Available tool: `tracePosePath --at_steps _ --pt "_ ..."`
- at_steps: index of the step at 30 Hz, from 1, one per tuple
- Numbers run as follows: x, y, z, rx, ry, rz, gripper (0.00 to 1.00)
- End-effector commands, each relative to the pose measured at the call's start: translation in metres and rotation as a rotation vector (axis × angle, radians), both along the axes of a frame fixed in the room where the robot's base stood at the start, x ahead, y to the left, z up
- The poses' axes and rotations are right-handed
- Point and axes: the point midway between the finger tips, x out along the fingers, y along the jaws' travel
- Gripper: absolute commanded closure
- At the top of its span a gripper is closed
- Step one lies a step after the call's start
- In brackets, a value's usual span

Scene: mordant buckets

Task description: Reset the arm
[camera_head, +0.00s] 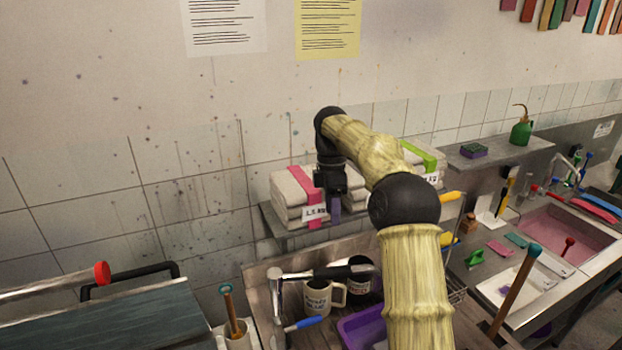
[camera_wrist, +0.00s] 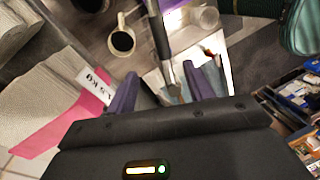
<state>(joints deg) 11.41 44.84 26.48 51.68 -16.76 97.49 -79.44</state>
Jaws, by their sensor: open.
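My gripper (camera_head: 335,212) points down beside a pile of folded cloth with a pink band (camera_head: 290,205) on the wall shelf. It is in front of the shelf and above the bench. In the wrist view my gripper (camera_wrist: 163,88) shows two purple fingers spread apart with nothing held between them. The pink-banded pile (camera_wrist: 60,105) lies close to the left finger; I cannot tell whether they touch. A metal tool with a dark handle (camera_wrist: 163,45) shows between the fingers, seemingly lower down. My arm hides part of the bench and shelf.
A white mug (camera_head: 318,298) and a purple tray (camera_head: 360,328) sit on the bench below. A green-banded pile (camera_head: 425,155) is behind my arm. A pink sink (camera_head: 560,235) is at right. A red-knobbed grey unit (camera_head: 110,315) is at left.

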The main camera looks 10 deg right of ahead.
Motion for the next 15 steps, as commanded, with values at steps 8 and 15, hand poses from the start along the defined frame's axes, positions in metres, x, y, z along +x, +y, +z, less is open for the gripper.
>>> tracePosePath --at_steps 8,15 --pt "-0.025 0.022 -0.033 -0.063 -0.070 -0.179 0.48" --pt "-0.063 0.033 -0.070 -0.093 -0.149 -0.427 0.48"
